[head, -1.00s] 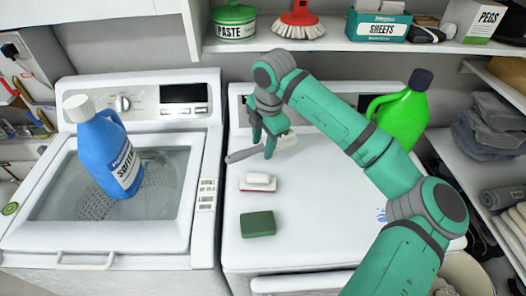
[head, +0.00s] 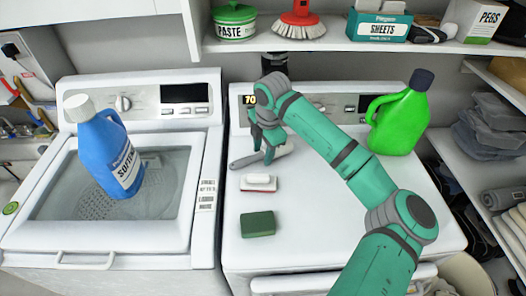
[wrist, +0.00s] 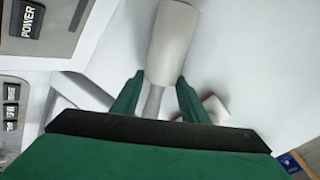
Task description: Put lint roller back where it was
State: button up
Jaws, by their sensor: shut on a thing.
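The lint roller (wrist: 172,45) has a pale roller head and a grey handle. In the wrist view its narrow handle lies between the two green fingers of my gripper (wrist: 158,92), which is shut on it. In the head view my gripper (head: 261,152) points down over the white machine top (head: 320,215) at right. The lint roller's grey handle end (head: 241,162) sticks out to the left of the fingers, its pale head to the right. The roller is at or just above the machine top; I cannot tell whether it touches.
A white-and-red brush (head: 258,183) and a green sponge (head: 257,224) lie in front of the gripper. A green bottle (head: 399,118) stands at the right. A blue softener bottle (head: 112,150) stands on the left machine. A shelf (head: 330,43) with a paste tin and boxes runs above.

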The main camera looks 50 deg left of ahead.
jog(key=shift+f, duration=0.1)
jog(key=o, duration=1)
jog(key=shift+o, duration=0.2)
notch_tip(320, 180, up, 12)
jog(key=d, duration=0.2)
jog(key=shift+s, duration=0.2)
